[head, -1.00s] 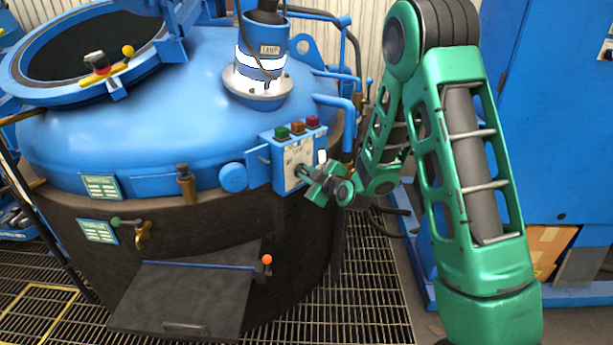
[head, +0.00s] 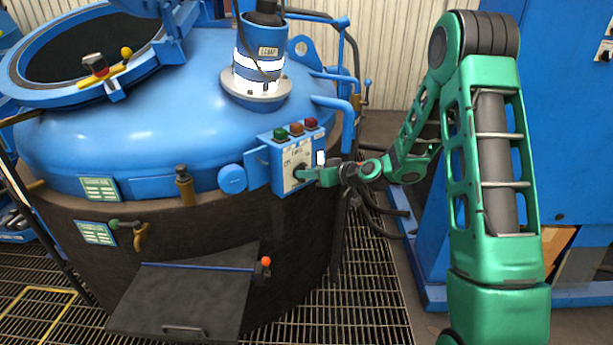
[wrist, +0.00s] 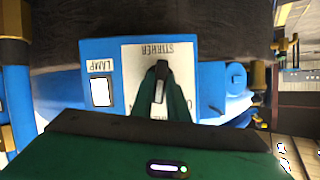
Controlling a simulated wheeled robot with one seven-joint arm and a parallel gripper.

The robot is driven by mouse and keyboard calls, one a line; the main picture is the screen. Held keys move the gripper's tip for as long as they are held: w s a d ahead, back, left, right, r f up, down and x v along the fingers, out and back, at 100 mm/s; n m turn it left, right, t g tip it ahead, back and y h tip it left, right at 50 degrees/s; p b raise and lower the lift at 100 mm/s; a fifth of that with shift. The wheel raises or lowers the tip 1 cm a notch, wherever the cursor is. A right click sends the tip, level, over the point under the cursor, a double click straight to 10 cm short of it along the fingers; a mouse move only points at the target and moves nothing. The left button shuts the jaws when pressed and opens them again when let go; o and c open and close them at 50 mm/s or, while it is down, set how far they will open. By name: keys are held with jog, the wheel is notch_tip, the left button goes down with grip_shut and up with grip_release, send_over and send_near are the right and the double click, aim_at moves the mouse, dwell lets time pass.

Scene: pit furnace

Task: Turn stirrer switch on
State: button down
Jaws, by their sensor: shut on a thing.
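The stirrer switch (wrist: 160,88) is a dark knob on a white plate (wrist: 132,62) marked STIRRER in the wrist view. The plate is on the front of a blue control box (head: 282,172) on the vessel's side. My gripper (head: 308,174) reaches the plate from the right. In the wrist view its two green fingers (wrist: 161,84) are shut on the switch knob from either side. The fingers hide most of the knob and part of the plate's lettering, so I cannot tell the switch's exact setting.
A white lamp switch (wrist: 100,92) marked LAMP sits beside the plate. Green, orange and red buttons (head: 297,129) top the box. The blue furnace lid (head: 130,120) lies left, and a blue pipe (head: 346,115) rises close to the box's right. A blue cabinet (head: 570,120) stands right.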

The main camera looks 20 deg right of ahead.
jog(key=m+y, duration=0.2)
jog(key=m, duration=0.2)
jog(key=shift+w+d+f+m+g+y, duration=0.1)
jog(key=shift+d+f+m+g+y, duration=0.15)
jog(key=shift+d+m+g+y, duration=0.15)
jog(key=shift+a, duration=0.1)
dwell(0.5)
jog(key=c, duration=1.7)
grip_release()
jog(key=v, duration=1)
jog(key=shift+d, duration=0.3)
